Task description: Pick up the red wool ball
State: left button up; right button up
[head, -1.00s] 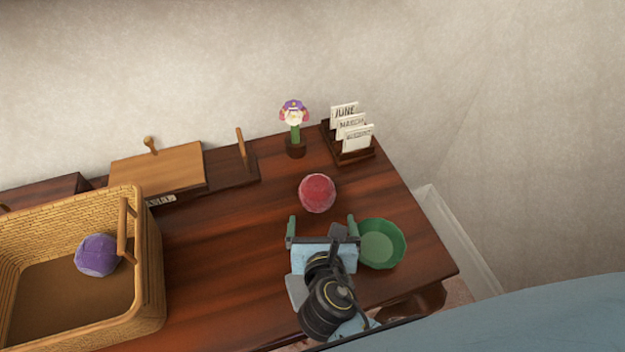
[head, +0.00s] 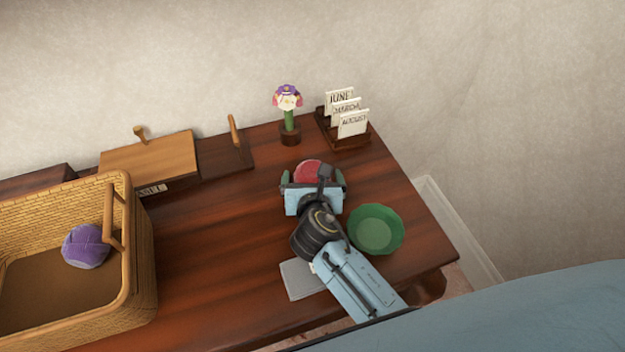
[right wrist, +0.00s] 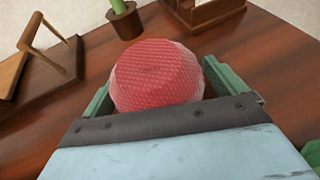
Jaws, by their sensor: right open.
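The red wool ball (head: 309,172) lies on the dark wooden table (head: 220,235), partly hidden by my right gripper in the head view. In the right wrist view the ball (right wrist: 157,75) sits between the two green fingers, its near side hidden by the gripper body. My right gripper (head: 313,178) is open around the ball, one finger on each side. A narrow gap shows at the left finger; whether the right finger touches the ball I cannot tell. My left gripper is not in view.
A green bowl (head: 376,230) stands right of my right arm. Behind the ball are a flower figure in a pot (head: 289,115) and a card holder (head: 344,128). A wicker basket (head: 142,270) with a purple ball (head: 86,246) stands at left. A grey flat item (head: 302,280) lies near the front.

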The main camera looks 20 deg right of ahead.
jog(key=shift+c, duration=0.2)
jog(key=c, duration=1)
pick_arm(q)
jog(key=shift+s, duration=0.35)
pick_arm(e)
jog(key=shift+r, duration=0.1)
